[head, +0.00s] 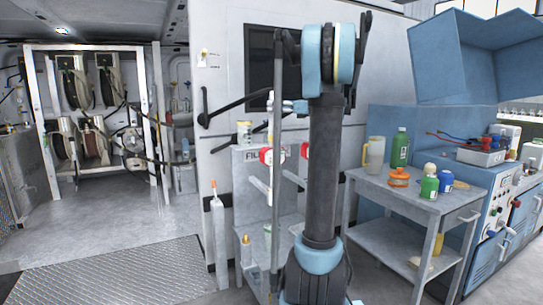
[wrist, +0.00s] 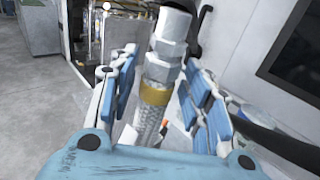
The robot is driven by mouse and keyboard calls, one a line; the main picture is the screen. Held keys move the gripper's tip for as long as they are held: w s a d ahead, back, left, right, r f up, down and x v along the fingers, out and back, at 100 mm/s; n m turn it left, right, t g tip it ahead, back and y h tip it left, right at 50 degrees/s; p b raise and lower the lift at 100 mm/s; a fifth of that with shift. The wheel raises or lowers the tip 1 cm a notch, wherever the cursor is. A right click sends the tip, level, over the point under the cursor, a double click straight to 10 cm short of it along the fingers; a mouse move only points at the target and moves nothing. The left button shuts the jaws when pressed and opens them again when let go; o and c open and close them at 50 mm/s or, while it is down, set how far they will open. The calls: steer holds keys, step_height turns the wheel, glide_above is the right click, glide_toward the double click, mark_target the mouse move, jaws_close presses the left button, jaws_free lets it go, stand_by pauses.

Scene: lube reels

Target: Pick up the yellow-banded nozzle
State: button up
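The yellow-banded nozzle (wrist: 156,92) is in the wrist view, with metal hex fittings above the yellow band and a braided part below it. It stands slightly tilted between the blue pads of my gripper (wrist: 160,58). Gaps show between the nozzle and the pads on both sides, so the gripper looks open around it. The nozzle's lower end is hidden behind the gripper's palm. In the head view my arm covers much of this area, and I cannot make out the nozzle clearly there.
A grey cart (head: 405,196) with bottles and a jug stands right of my arm. A grey rack (head: 248,165) stands behind the arm. Hose reels (head: 90,85) are at the back left. A pale wall with a dark window (head: 259,70) is close behind. Floor is open at left.

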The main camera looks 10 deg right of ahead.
jaws_close()
steer(key=shift+r, duration=0.1)
step_height(320, 180, up, 10)
steer(key=shift+f, duration=0.1)
stand_by(0.5)
